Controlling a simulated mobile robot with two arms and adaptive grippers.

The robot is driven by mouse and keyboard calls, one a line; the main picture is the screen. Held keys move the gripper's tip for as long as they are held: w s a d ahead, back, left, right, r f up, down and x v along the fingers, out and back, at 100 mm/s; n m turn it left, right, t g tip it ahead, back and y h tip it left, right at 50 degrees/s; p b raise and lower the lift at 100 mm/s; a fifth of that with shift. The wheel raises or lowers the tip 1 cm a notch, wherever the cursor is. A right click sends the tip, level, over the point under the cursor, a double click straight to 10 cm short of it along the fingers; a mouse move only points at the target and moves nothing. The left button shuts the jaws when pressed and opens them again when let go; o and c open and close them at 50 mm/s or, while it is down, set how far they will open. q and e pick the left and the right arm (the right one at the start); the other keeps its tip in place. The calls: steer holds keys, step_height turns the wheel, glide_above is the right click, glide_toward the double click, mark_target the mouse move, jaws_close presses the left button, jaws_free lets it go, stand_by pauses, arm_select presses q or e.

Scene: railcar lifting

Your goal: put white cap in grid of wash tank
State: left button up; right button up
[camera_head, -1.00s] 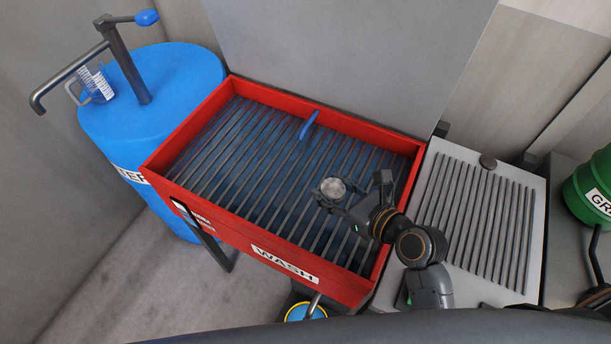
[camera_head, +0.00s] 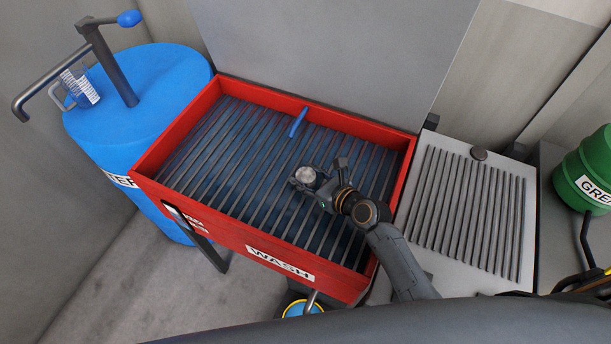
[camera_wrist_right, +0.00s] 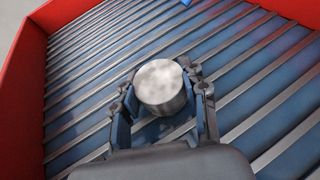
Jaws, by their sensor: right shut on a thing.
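The white cap (camera_head: 306,175) is a small, pale, mottled cylinder. It also shows in the right wrist view (camera_wrist_right: 160,84), between the fingers. My right gripper (camera_head: 309,180) is shut on it and holds it over the middle of the wash tank. The red wash tank (camera_head: 200,222) has a grid of dark parallel bars (camera_head: 235,150) across its top, with blue below. From these views I cannot tell how far the cap is above the bars. My left gripper is not in view.
A blue barrel (camera_head: 150,105) is at the left. A grey ribbed drain board (camera_head: 465,215) adjoins the tank at the right. A green drum (camera_head: 585,170) is at the far right. A grey panel rises behind the tank.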

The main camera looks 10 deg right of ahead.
steer(key=o, duration=0.5)
steer(key=shift+f, duration=0.15)
steer(key=o, duration=0.4)
steer(key=shift+o, duration=0.2)
steer(key=shift+r, duration=0.25)
steer(key=v, duration=1.2)
steer(key=shift+f, duration=0.1)
